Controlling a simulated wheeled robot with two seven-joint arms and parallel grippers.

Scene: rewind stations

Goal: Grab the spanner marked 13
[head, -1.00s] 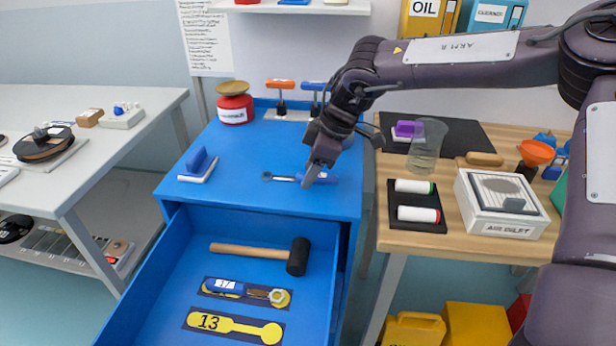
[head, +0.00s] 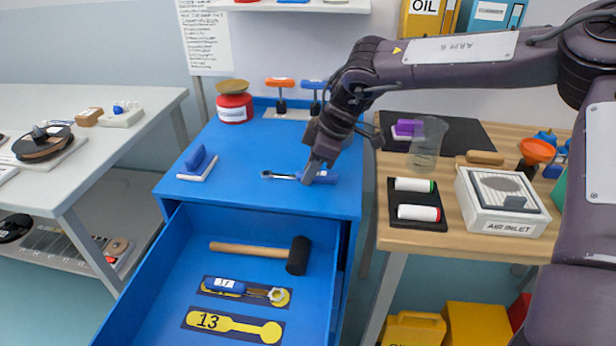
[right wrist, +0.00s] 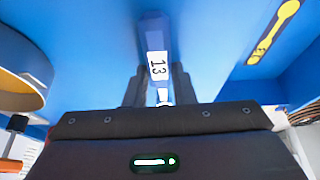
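The spanner marked 13 (head: 318,177) lies flat on the blue cabinet top, its blue handle to the right and its metal ring end to the left. In the right wrist view its handle (right wrist: 157,45) carries a white label reading 13. My right gripper (head: 308,176) is down at the handle, with a finger against each side; it looks shut on it. Another blue-handled spanner (head: 228,286) lies on a yellow outline in the open drawer. The yellow outline marked 13 (head: 235,325) in the drawer is bare. My left gripper is not in view.
The drawer (head: 175,270) stands open at the front and also holds a mallet (head: 298,256). On the cabinet top are a blue-handled block (head: 198,164), a red jar (head: 235,106) and a T-handle stand (head: 285,114). A wooden bench (head: 455,238) stands to the right.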

